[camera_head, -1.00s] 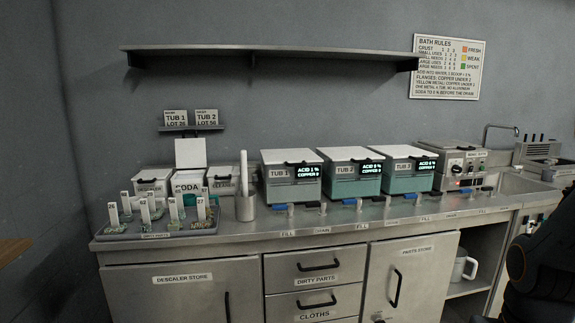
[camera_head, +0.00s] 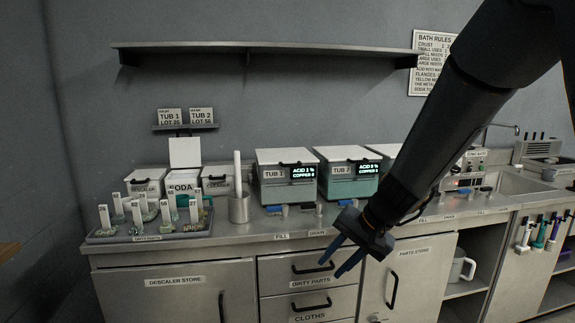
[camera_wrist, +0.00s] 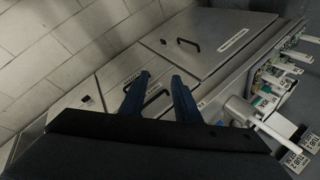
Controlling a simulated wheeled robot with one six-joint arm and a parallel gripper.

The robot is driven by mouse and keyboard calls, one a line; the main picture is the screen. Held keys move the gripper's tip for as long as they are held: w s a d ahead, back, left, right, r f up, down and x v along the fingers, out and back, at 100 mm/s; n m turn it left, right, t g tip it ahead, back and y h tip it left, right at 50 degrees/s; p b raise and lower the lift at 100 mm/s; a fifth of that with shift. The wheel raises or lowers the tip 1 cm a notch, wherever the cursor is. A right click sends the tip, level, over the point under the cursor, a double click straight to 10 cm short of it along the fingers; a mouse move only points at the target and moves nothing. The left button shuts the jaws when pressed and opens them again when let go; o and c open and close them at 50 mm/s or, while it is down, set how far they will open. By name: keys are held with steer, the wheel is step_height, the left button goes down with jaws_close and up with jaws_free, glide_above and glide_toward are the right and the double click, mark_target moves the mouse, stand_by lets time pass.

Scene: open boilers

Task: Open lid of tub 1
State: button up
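Tub 1 (camera_head: 288,190) stands on the steel counter, a grey and teal box labelled TUB 1 with a lit display. Its white lid (camera_head: 286,156) is down, with a dark handle (camera_head: 297,164) at the front edge. My gripper (camera_head: 341,271) hangs in front of the counter edge, below and to the right of tub 1, near the drawers. Its two blue fingers are apart with nothing between them. They also show apart in the wrist view (camera_wrist: 160,84), over the cabinet fronts. Tub 1 cannot be made out in the wrist view.
Tub 2 (camera_head: 349,186) stands right of tub 1; my arm partly hides a third tub. A steel cup (camera_head: 240,209) with a white rod stands left of tub 1. Blue-handled valves (camera_head: 275,209) line the front. A parts tray (camera_head: 185,234) is at left. A shelf (camera_head: 260,50) hangs above.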

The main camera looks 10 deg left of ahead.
steer(key=w+a+r+m+t+y, duration=0.1)
steer(key=w+a+r+t+y, duration=0.2)
steer(key=w, duration=0.5)
steer(key=w+a+r+m+t, duration=0.1)
steer(key=w+a+r+m, duration=0.2)
steer(key=w, duration=0.5)
steer(key=m+t+y+p, duration=0.1)
steer(key=m+t+p, duration=0.15)
steer(key=t, duration=0.25)
glide_toward(290, 166)
steer(key=x, duration=0.4)
steer(key=shift+m, duration=0.35)
steer(key=shift+p+x, duration=0.95)
steer(key=shift+x, duration=2.45)
jaws_close()
